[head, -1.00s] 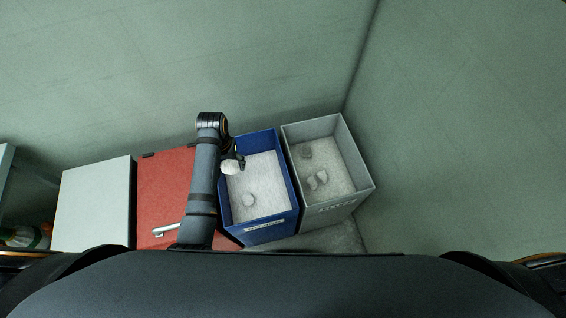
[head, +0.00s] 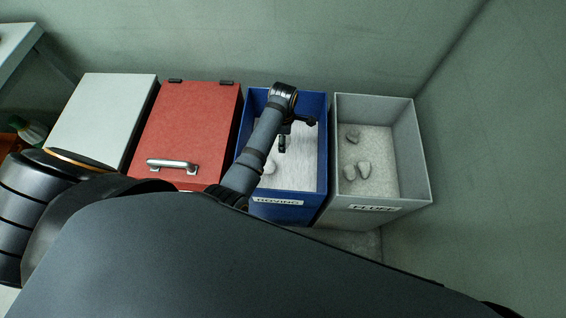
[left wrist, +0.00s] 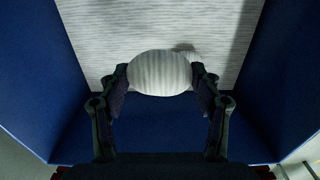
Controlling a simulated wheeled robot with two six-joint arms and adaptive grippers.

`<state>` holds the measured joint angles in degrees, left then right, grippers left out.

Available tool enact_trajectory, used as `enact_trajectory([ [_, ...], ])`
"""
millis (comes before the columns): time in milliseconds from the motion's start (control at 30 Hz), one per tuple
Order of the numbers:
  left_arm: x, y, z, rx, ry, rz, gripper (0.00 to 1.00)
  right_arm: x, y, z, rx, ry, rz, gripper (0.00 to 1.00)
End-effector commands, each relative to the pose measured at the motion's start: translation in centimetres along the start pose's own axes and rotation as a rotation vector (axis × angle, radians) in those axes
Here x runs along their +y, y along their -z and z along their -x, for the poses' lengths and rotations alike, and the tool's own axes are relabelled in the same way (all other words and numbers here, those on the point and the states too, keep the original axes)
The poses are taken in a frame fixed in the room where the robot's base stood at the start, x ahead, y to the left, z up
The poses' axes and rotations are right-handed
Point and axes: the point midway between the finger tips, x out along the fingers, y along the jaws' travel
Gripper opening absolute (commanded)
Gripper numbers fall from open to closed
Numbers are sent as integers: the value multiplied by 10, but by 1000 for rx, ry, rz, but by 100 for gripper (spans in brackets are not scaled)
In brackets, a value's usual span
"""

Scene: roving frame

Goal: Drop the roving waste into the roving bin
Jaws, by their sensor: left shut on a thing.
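The roving bin is a blue open box (head: 322,150) with a white label reading ROVING, in the middle of the head view. My left gripper (head: 283,148) is over the inside of this bin, pointing down. In the left wrist view my left gripper (left wrist: 160,85) is shut on a pale, rounded lump of roving waste (left wrist: 160,72), with blue walls around it and the pale bin floor beyond. In the head view the held lump is hard to make out. Another pale lump (head: 270,166) lies in the bin. My right gripper is not in view.
A grey open bin (head: 427,160) labelled FLUFF, with several grey lumps, stands right of the blue bin. A red lidded box (head: 190,125) with a metal handle and a white-topped box (head: 105,115) stand to the left. Walls close in behind and at right.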

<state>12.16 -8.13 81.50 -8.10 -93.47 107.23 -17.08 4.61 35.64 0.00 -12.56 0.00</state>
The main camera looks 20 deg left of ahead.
Motion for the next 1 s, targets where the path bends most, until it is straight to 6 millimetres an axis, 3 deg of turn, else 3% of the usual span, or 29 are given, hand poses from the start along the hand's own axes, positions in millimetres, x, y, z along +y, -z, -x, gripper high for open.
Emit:
enact_trajectory([
  [100,0,0,-6,0,0,3,43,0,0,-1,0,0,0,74],
  [333,0,1,-53,2,1,2,43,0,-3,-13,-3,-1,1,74],
  [567,0,0,-65,1,-1,1,43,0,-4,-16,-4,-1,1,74],
  [733,-1,0,-94,1,1,0,43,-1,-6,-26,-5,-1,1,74],
  [1000,0,0,-98,-1,-1,0,43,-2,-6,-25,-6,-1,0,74],
])
